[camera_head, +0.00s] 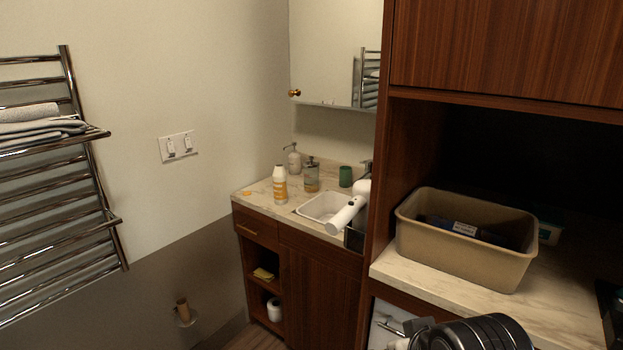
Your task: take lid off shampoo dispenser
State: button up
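Several bottles stand on the marble sink counter, and I cannot tell for sure which is the shampoo dispenser. A grey-and-amber pump bottle (311,178) stands upright behind the basin, with its dark pump top on. A white bottle with an orange label (280,185) stands left of it. A pale pump bottle (293,158) stands at the back by the wall. A dark ribbed shape at the bottom edge appears to be part of my gripper (422,326). It is cut off by the frame, well away from the bottles, and its fingertips cannot be made out.
The white basin (322,206) has a green cup (346,176) behind it and a white rounded appliance (347,214) over its right side. A beige bin (462,245) stands on the nearer right counter (553,300). A chrome towel rack (75,170) is on the left wall.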

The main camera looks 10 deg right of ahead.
aim_at(310, 164)
jog(key=i+j, duration=0.25)
jog(key=i+j+z, duration=0.1)
jog(key=i+j, duration=0.15)
jog(key=j, duration=0.25)
jog(key=i+j, duration=0.25)
jog(key=j, duration=0.15)
jog(key=i+z, duration=0.1)
jog(key=i, duration=0.5)
jog(key=i+j+z, duration=0.1)
jog(key=i, duration=0.5)
jog(key=i+j, duration=0.25)
jog(key=i, duration=0.35)
jog(key=z, duration=0.05)
